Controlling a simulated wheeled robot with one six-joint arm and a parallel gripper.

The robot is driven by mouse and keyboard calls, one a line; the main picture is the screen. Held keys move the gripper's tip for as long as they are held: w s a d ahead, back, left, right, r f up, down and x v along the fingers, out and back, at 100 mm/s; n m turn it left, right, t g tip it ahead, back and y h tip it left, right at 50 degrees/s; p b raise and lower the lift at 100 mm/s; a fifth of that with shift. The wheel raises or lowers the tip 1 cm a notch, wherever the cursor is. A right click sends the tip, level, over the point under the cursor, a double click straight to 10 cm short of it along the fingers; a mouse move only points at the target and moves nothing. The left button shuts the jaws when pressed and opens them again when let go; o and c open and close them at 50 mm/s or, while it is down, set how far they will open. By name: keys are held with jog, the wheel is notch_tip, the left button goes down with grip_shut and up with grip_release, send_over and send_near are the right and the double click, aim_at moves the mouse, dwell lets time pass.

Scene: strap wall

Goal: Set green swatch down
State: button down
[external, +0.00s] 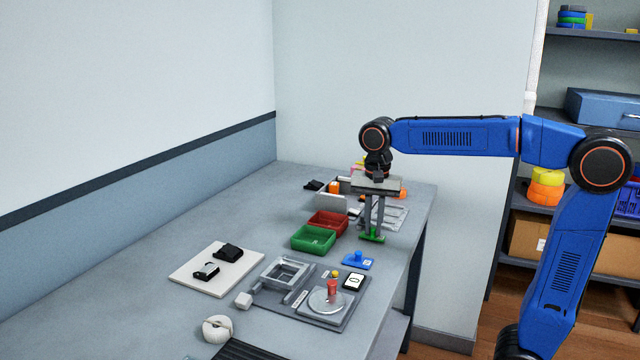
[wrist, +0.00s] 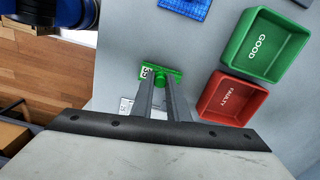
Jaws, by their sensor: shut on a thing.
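The green swatch (external: 372,238) is a small flat green piece with a knob on top and a pale label. It also shows in the wrist view (wrist: 150,70), at the tips of the fingers. My gripper (external: 372,230) points down and is shut on the swatch's knob, near the right edge of the workbench. I cannot tell whether the swatch touches the bench top. A blue swatch (external: 357,261) of similar shape lies on the bench, nearer the camera.
A green bin (external: 313,238) marked GOOD and a red bin (external: 328,222) marked FAULTY stand left of my gripper. A grey fixture board (external: 330,317) and a white board (external: 185,277) lie nearer the camera. A grey frame (external: 397,217) lies behind my gripper.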

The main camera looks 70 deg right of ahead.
aim_at(374, 228)
jog(key=shift+f, duration=0.3)
jog(key=c, duration=1.7)
grip_release()
jog(key=shift+r, duration=0.1)
notch_tip(374, 228, up, 12)
jog(key=shift+r, duration=0.1)
